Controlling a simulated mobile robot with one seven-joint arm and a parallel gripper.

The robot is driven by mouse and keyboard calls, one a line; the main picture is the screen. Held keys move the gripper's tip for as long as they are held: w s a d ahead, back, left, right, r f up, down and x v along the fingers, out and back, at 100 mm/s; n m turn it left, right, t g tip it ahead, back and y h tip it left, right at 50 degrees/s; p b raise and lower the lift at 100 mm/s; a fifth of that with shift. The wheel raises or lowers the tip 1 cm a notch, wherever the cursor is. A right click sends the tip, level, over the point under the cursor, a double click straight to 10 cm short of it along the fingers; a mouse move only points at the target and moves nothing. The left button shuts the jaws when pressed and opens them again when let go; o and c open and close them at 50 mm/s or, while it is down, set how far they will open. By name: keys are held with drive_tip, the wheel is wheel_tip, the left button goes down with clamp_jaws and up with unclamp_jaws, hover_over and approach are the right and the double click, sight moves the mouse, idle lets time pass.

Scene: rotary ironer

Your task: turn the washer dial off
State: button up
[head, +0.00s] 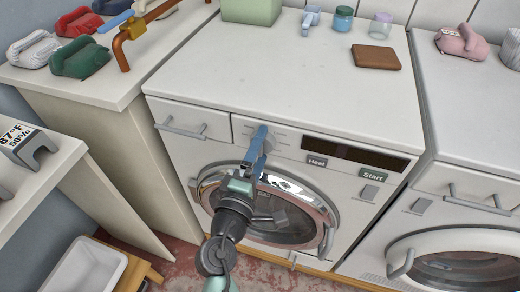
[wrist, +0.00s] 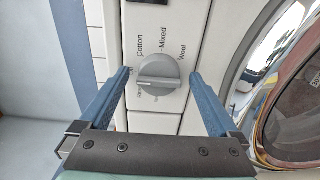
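The washer (head: 290,70) is a white front-loader in the middle of the head view. Its dial (wrist: 160,75) is a round grey knob with a raised grip bar, on the white panel in the wrist view. Labels around it read Cotton, Mixed and Wool; others on its left side are partly hidden or too small to read. My gripper (wrist: 160,73) is open, its two blue fingers on either side of the dial with a gap to each. In the head view my gripper (head: 258,145) is at the panel and mostly hides the dial.
The round door (head: 285,215) with its chrome ring sits just below the panel. A dark display (head: 340,152), a Heat label (head: 317,161) and a Start label (head: 373,174) are to the right. A drawer handle (head: 182,131) sticks out at left. A second machine (head: 460,120) stands at right.

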drive_tip(key=b+v, duration=0.1)
drive_tip(key=v, duration=1.2)
drive_tip(key=shift+b, duration=0.3)
drive_tip(key=shift+r, duration=0.1)
